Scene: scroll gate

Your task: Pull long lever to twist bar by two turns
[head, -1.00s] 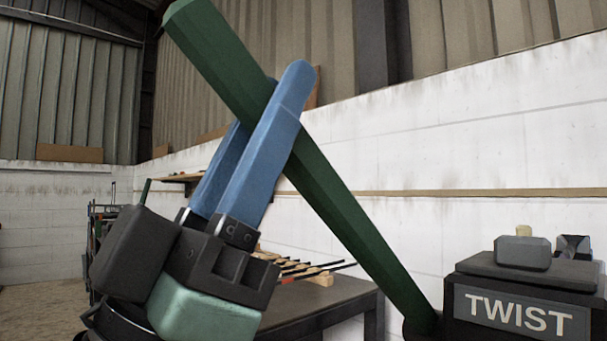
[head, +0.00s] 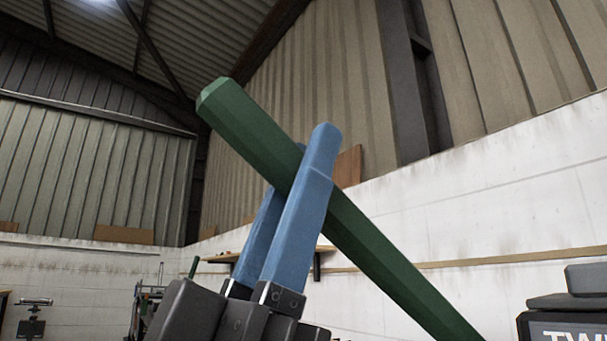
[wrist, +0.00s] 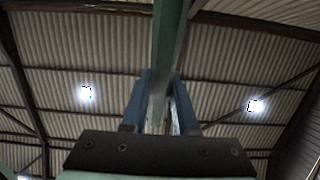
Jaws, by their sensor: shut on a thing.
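The long lever is a dark green, many-sided bar (head: 385,255). It slants from upper left to lower right in the head view, and its lower end is out of frame. My gripper (head: 305,175) has two blue fingers, one on each side of the lever, shut on it below its upper end. In the wrist view the lever (wrist: 168,45) runs up between the two fingers (wrist: 160,85). The machine marked TWIST (head: 570,325) shows only partly at the lower right edge. The bar to be twisted cannot be made out.
A white wall (head: 480,200) stands behind the lever, with a wall shelf (head: 325,249) on it. A rack (head: 145,305) stands at the lower left. The space above and left of the lever's upper end looks free.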

